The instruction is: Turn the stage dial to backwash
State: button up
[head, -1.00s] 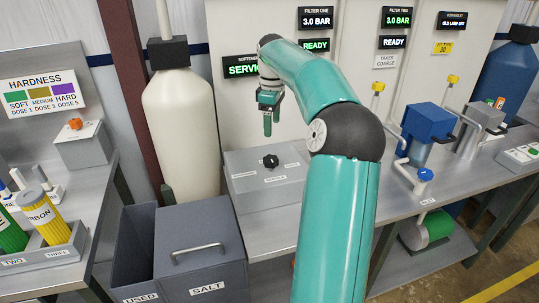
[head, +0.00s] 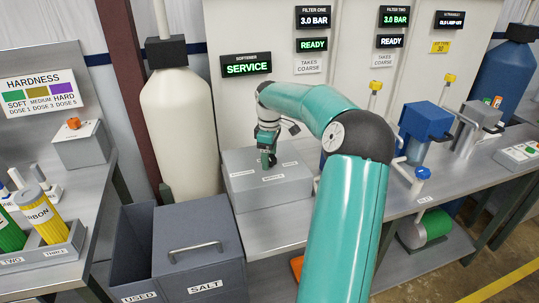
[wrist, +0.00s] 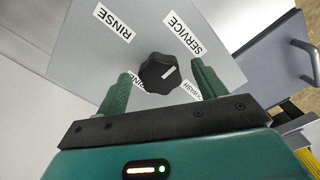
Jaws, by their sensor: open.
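The stage dial (wrist: 160,73) is a black lobed knob on top of a grey box (head: 243,199). In the wrist view its white pointer line points up and right, toward the SERVICE label (wrist: 184,33). A RINSE label (wrist: 114,23) lies at the upper left, and a partly covered label ending in "WASH" (wrist: 193,90) at the lower right. My gripper (wrist: 161,78) is open, with one green finger on each side of the dial; I cannot tell whether they touch it. In the head view my gripper (head: 268,160) hides the dial.
The softener display (head: 246,65) reads SERVICE. A cream tank (head: 185,130) stands left of the box, and grey USED and SALT bins (head: 200,250) stand in front. A blue filter housing (head: 427,122) is to the right on the bench.

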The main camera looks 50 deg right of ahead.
jog(key=c, duration=1)
jog(key=m, duration=0.4)
jog(key=shift+a+m, duration=0.1)
jog(key=shift+m, duration=0.2)
jog(key=m, duration=0.4)
jog(key=shift+m, duration=0.3)
jog(key=m, duration=0.4)
jog(key=shift+m, duration=0.3)
jog(key=shift+w+m, duration=0.1)
jog(key=shift+m, duration=1.8)
